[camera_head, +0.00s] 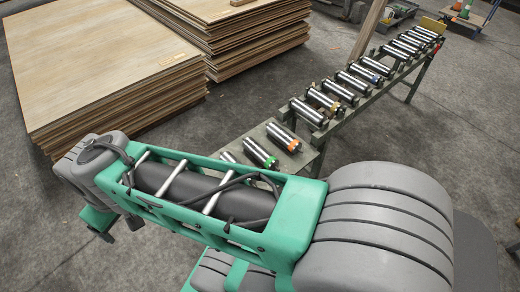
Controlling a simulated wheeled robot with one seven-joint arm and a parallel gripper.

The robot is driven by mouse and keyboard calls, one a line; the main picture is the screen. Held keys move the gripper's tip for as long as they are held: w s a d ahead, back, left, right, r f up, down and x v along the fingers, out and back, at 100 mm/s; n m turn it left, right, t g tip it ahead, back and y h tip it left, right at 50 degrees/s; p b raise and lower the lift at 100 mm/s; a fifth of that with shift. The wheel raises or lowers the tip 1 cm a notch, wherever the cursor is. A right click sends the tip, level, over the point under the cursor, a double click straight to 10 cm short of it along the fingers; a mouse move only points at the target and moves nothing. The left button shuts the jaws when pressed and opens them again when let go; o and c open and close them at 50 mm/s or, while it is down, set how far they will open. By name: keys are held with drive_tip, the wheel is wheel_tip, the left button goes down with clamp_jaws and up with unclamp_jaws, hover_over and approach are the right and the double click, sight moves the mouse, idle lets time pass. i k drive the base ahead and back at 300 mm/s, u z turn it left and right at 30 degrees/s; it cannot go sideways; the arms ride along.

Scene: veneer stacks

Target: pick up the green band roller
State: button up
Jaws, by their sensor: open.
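The green band roller (257,151) is a short metal cylinder with a green band near its lower right end. It lies on the near end of a grey-green bench (306,157), just beyond my arm. A roller with an orange band (281,134) lies to its right, a little apart. Another metal roller (227,156) is mostly hidden behind my arm. My gripper (121,229) shows only in part at the far left end of my arm, pointing down. It is open, well to the left of the green band roller, over bare floor, with nothing visible in it.
A rack (416,73) with several more metal rollers, some with coloured bands, runs to the upper right. Large veneer stacks (95,60) stand at the upper left, close behind my arm's end. A wooden plank (368,30) leans behind the rack.

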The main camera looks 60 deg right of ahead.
sight(258, 152)
drive_tip(key=z, duration=0.05)
drive_tip(key=k, duration=0.1)
drive_tip(key=z, duration=3.2)
drive_tip(key=k, duration=0.95)
drive_tip(key=u, duration=0.9)
drive_tip(key=i, duration=1)
drive_tip(key=z, duration=0.85)
